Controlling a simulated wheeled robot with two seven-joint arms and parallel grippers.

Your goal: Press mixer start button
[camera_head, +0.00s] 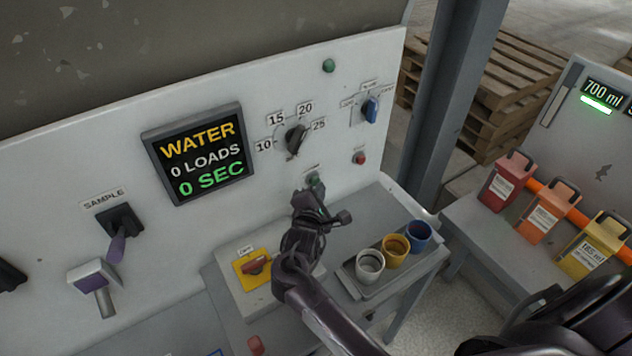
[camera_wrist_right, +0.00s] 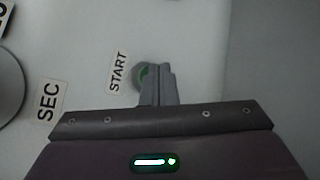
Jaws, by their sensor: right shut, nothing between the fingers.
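The start button (camera_wrist_right: 143,76) is green, set in the white panel (camera_wrist_right: 195,50) beside a START label (camera_wrist_right: 118,71) in the right wrist view. In the head view the button (camera_head: 313,179) shows low on the panel, under the dial. My right gripper (camera_wrist_right: 160,72) is shut and empty. Its fingertips are in front of the button and partly cover it; I cannot tell whether they touch it. In the head view my right gripper (camera_head: 313,192) is right at the button. My left gripper is not in view.
A screen (camera_head: 196,154) reads WATER, 0 LOADS, 0 SEC. A black dial (camera_head: 295,138), a blue switch (camera_head: 370,109) and a red button (camera_head: 359,158) are on the panel. A tray (camera_head: 372,290) with three cups and a yellow-plated red switch (camera_head: 257,265) are near my right arm.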

